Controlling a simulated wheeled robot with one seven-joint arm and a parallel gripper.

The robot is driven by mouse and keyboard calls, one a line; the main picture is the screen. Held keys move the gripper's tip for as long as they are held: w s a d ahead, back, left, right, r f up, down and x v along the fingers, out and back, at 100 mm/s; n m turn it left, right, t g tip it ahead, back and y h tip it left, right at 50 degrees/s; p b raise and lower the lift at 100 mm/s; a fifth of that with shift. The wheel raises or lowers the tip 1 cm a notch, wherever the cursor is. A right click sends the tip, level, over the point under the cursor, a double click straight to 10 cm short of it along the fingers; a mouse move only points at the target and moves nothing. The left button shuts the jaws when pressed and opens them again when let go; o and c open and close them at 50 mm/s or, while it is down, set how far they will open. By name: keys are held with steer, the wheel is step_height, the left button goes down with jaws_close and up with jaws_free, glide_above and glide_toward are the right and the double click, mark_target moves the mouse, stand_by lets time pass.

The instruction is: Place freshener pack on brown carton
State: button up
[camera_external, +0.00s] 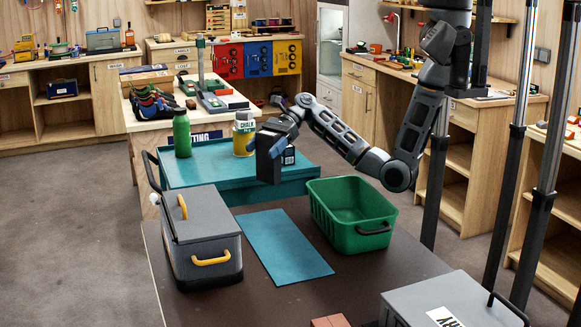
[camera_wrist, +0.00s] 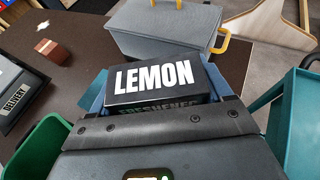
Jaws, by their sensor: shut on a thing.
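The freshener pack (camera_wrist: 153,80) is a black box with white LEMON lettering, in the middle of the wrist view. My gripper (camera_wrist: 155,95) is shut on it, with a blue finger at each side; its lower lettering is partly hidden by my gripper's dark edge. In the external view my gripper (camera_external: 276,147) holds the dark pack (camera_external: 268,165) in the air, in front of the teal table. The brown carton (camera_wrist: 52,50) is a small reddish-brown box on the dark table, at the upper left of the wrist view. Only its top shows at the bottom edge of the external view (camera_external: 330,321). The pack is well apart from it.
On the dark table (camera_external: 225,300) stand a grey cooler box (camera_external: 205,240) with yellow handles, a blue mat (camera_external: 281,248), a green bin (camera_external: 350,238) and a grey case (camera_external: 430,300) beside the carton. A green bottle (camera_external: 182,134) and a yellow tub (camera_external: 244,138) stand on the teal table.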

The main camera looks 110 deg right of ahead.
steer(key=w+a+r+n+g+y, duration=0.1)
steer(key=w+a+n+g+y, duration=0.15)
steer(key=a, duration=0.75)
steer(key=w+a+r+n+g+y, duration=0.15)
steer(key=w+a, duration=0.25)
steer(key=a, duration=0.7)
steer(key=w+a+r+n+g+y, duration=0.1)
steer(key=w+a+n+g+y, duration=0.2)
steer(key=a, duration=0.7)
steer(key=s+a+r+n+g+p, duration=0.1)
steer(key=s+a+n+g, duration=0.1)
steer(key=a, duration=0.9)
steer(key=s+a+r+n+g, duration=0.1)
steer(key=s+a+n+g, duration=0.15)
steer(key=a, duration=0.85)
steer(key=w+a+f+b, duration=0.1)
steer(key=a+f+b, duration=0.4)
steer(key=a+f, duration=0.6)
steer(key=shift+a+f+h+b, duration=0.15)
steer(key=shift+a+h+b, duration=0.05)
steer(key=shift+h+b, duration=0.1)
